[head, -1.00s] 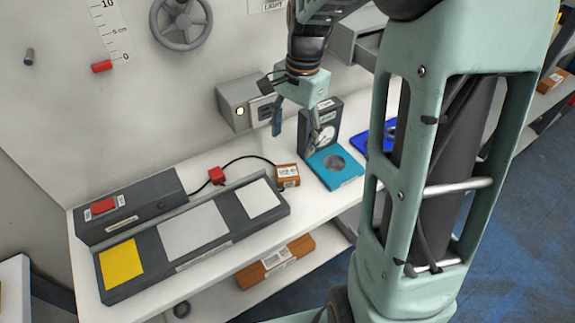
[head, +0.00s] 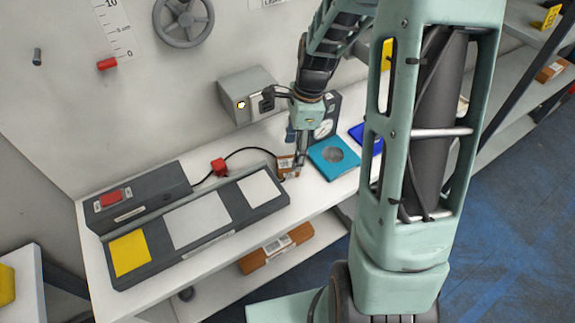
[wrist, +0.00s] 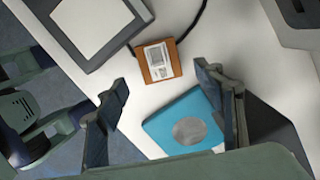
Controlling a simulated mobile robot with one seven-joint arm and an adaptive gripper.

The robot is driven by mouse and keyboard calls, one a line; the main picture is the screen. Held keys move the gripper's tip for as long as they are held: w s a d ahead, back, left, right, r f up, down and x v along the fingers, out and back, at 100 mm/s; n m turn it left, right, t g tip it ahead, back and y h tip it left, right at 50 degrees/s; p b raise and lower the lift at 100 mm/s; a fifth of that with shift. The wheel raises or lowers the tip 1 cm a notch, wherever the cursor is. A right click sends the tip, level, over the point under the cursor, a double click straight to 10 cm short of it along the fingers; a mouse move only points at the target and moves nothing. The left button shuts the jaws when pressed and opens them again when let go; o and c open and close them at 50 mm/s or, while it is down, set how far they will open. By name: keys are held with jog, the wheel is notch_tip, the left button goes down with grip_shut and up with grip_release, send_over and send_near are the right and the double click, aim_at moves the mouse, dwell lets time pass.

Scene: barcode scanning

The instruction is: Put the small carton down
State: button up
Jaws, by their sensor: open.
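The small carton (head: 285,163) is an orange-brown box with a white label, and part of it is hidden behind my gripper in the head view. It rests on the white bench top, just right of the dark panel's end. The wrist view shows the carton (wrist: 160,61) whole, with its printed label facing up. My gripper (head: 298,160) points down at the carton. In the wrist view my gripper (wrist: 166,86) has its fingers spread wide, with nothing between them. The carton appears just beyond the fingertips; I cannot tell the height gap.
A dark panel with yellow, grey and white pads (head: 196,220) lies left of the carton. A teal plate with a round disc (head: 333,156) lies to its right. A black cable with a red block (head: 219,167) runs behind. A larger brown carton (head: 276,248) sits on the lower shelf.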

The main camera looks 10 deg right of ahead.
aim_at(288, 163)
jog(key=shift+w+a+f+p, duration=0.15)
jog(key=shift+a+f, duration=0.25)
jog(key=shift+f, duration=0.8)
jog(key=shift+s+a+f+p, duration=0.1)
jog(key=shift+a+f+p, duration=0.2)
jog(key=shift+f, duration=0.9)
jog(key=c, duration=1.5)
jog(key=shift+r, duration=0.1)
